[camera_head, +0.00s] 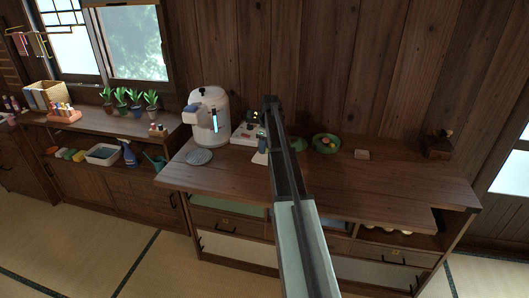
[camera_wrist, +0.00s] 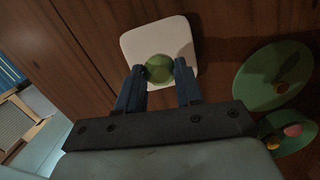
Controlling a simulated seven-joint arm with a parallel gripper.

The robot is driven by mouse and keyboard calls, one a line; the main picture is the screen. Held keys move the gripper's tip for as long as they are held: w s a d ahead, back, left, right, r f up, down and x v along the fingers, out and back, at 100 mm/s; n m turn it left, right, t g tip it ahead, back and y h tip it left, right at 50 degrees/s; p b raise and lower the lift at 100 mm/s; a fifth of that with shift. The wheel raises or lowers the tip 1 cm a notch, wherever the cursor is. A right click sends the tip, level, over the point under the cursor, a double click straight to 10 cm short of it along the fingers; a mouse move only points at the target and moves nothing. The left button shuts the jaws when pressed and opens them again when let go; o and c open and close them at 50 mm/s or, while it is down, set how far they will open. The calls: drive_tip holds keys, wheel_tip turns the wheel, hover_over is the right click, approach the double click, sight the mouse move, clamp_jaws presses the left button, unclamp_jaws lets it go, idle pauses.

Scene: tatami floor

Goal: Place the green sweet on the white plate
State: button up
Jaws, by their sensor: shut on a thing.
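The green sweet (camera_wrist: 159,69) is round and sits between the two blue fingertips of my gripper (camera_wrist: 159,67) in the wrist view. My gripper is shut on it. The white plate (camera_wrist: 152,36), square with rounded corners, lies directly behind the sweet in that view. I cannot tell whether the sweet touches the plate or is just above it. In the head view my arm hides most of this, with my gripper (camera_head: 262,145) near the back of the counter. A pale edge of the plate (camera_head: 259,158) seems to show beside it; the sweet is hidden there.
A green bowl (camera_head: 325,150) stands right of my arm. A white water boiler (camera_head: 206,117) and a grey-blue plate (camera_head: 199,157) stand left. The counter's front right is clear.

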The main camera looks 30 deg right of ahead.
sight(267, 150)
drive_tip(key=shift+f, duration=1.45)
drive_tip(key=shift+f, duration=0.1)
drive_tip(key=o, duration=1)
drive_tip(key=r, duration=0.8)
drive_tip(key=s+r, duration=0.1)
drive_tip(key=r, duration=0.3)
drive_tip(key=shift+s+d, duration=0.1)
drive_tip(key=shift+d, duration=0.25)
